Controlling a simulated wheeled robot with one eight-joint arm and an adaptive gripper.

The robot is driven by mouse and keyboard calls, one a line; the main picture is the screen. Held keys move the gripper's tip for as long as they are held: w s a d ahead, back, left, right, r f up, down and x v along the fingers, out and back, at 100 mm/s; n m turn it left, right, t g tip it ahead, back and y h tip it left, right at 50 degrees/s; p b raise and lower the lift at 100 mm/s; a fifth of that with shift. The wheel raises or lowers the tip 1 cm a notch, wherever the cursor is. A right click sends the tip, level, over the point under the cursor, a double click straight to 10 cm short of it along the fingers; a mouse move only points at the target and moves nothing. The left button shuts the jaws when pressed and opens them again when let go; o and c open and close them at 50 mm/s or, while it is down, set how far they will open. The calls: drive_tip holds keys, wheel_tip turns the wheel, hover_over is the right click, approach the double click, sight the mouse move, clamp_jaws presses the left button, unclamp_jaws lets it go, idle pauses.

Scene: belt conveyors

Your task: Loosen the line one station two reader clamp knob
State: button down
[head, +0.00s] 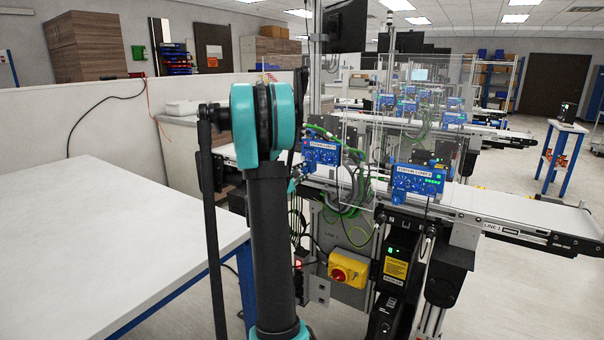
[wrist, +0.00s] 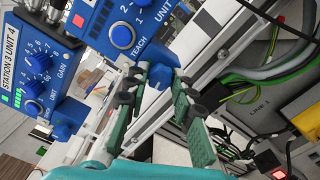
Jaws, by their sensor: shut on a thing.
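In the wrist view, my gripper (wrist: 157,84) has its dark fingertips with green pads on either side of a blue clamp knob (wrist: 160,74), shut on it. The knob sits just below a blue reader box (wrist: 105,32) with a dial marked TEACH. That box's station label is out of sight. In the head view my arm hides the gripper and the knob. Two blue reader boxes show there beside the line 1 conveyor, one left (head: 322,152) and one right (head: 417,180).
A second blue box (wrist: 45,70) labelled station 3 unit 4 is at the left of the wrist view. Green cables (wrist: 268,72) run at the right. In the head view, clear guard panels and a yellow switch box (head: 349,268) stand nearby. A white table (head: 90,235) is at left.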

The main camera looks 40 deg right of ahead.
drive_tip(key=c, duration=1.3)
unclamp_jaws()
drive_tip(key=shift+o, duration=0.2)
drive_tip(key=shift+a, duration=0.1)
drive_tip(key=v, duration=1.2)
drive_tip(key=shift+f, duration=0.1)
drive_tip(key=s+a+f+m+g+y, duration=0.1)
drive_tip(key=s+a+f+m+y, duration=0.2)
drive_tip(key=a, duration=0.7)
drive_tip(key=s+a+f+m+y, duration=0.3)
drive_tip(key=s+a+f+y, duration=0.5)
drive_tip(key=s+a+f, duration=0.3)
drive_tip(key=s+a+f+m+g+y, duration=0.1)
drive_tip(key=s+a+f+m+y, duration=0.2)
drive_tip(key=s+a, duration=0.7)
wheel_tip(320, 180, down, 5)
drive_tip(key=a+y, duration=0.1)
drive_tip(key=y, duration=0.1)
drive_tip(key=shift+m+g+y, duration=0.3)
